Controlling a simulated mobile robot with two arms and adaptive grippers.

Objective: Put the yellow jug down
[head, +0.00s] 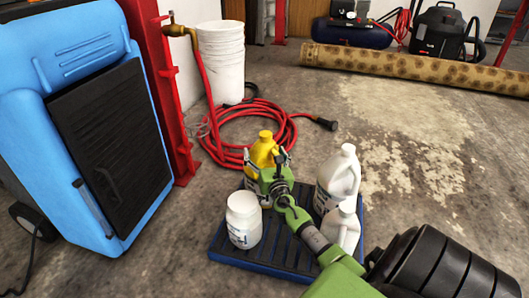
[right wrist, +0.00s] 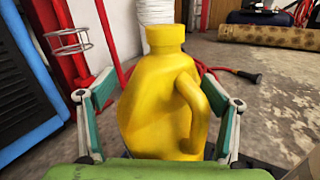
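The yellow jug (head: 263,148) is upright at the back of the dark slatted tray with a blue rim (head: 222,256). In the right wrist view, the jug (right wrist: 155,100) fills the middle, cap up, handle to the right. My right gripper (head: 268,162) has one finger on each side of it, and the fingertips appear to meet its sides. The right gripper (right wrist: 160,105) partly hides the jug in the head view. I cannot tell whether the jug's base touches the tray. My left gripper is not in view.
On the tray, a white tub (head: 243,222) stands front left, and a large white jug (head: 338,178) and a smaller white bottle (head: 342,228) stand right. A coiled red hose (head: 240,112) lies behind. A blue machine (head: 85,130) stands left. Floor to the right is clear.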

